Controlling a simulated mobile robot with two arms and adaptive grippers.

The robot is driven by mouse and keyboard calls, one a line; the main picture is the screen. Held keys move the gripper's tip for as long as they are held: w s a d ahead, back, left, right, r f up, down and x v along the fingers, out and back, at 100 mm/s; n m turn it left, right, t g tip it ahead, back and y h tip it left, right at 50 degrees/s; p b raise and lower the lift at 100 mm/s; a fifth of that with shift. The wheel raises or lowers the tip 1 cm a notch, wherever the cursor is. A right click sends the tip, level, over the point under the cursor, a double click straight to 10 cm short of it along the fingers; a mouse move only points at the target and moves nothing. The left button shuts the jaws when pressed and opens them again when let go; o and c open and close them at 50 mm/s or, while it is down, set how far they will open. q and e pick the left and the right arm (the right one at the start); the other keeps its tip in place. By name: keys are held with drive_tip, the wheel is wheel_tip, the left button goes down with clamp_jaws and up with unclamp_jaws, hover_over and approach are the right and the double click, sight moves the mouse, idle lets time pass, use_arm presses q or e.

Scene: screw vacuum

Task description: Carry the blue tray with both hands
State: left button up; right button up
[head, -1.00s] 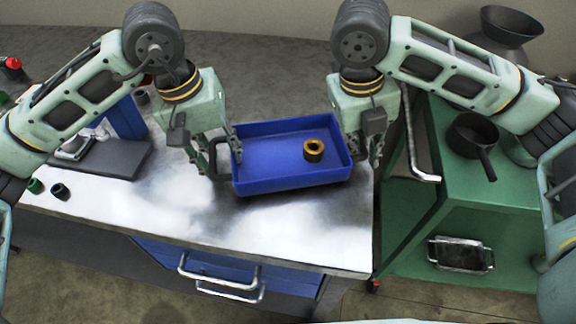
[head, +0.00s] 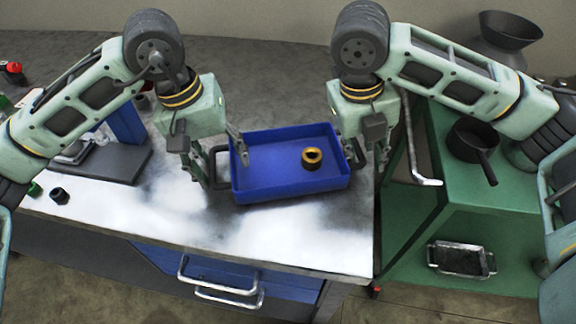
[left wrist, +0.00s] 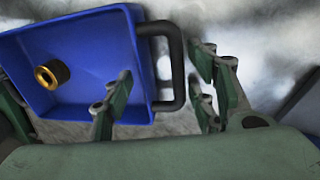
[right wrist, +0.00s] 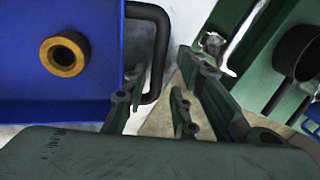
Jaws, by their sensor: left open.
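The blue tray (head: 290,190) sits on the metal-topped bench and holds a brass-coloured ring (head: 312,158). My left gripper (head: 219,167) is open at the tray's left end, with its fingers on either side of the dark left handle (left wrist: 176,70). One finger reaches over the tray wall. My right gripper (head: 370,163) is at the right end. In the right wrist view its fingers are spread, with the dark right handle (right wrist: 160,50) between them and no visible grip. The tray's right handle is mostly hidden in the head view.
The bench top (head: 150,215) is clear in front of the tray. A dark plate (head: 110,160) with a blue post lies at left. A green cart (head: 455,180) with a black pan (head: 474,137) stands close on the right.

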drive_tip(key=d+p+v, duration=0.2)
drive_tip(key=p+v, duration=0.8)
drive_tip(key=v, duration=0.5)
drive_tip(key=w+d+r+p+v, duration=0.1)
drive_tip(key=d+p+v, duration=0.1)
drive_tip(key=p+v, duration=0.8)
drive_tip(key=v, duration=0.6)
drive_tip(key=shift+p, duration=0.3)
drive_tip(key=shift+s+a+r, duration=0.1)
drive_tip(key=shift+s, duration=0.05)
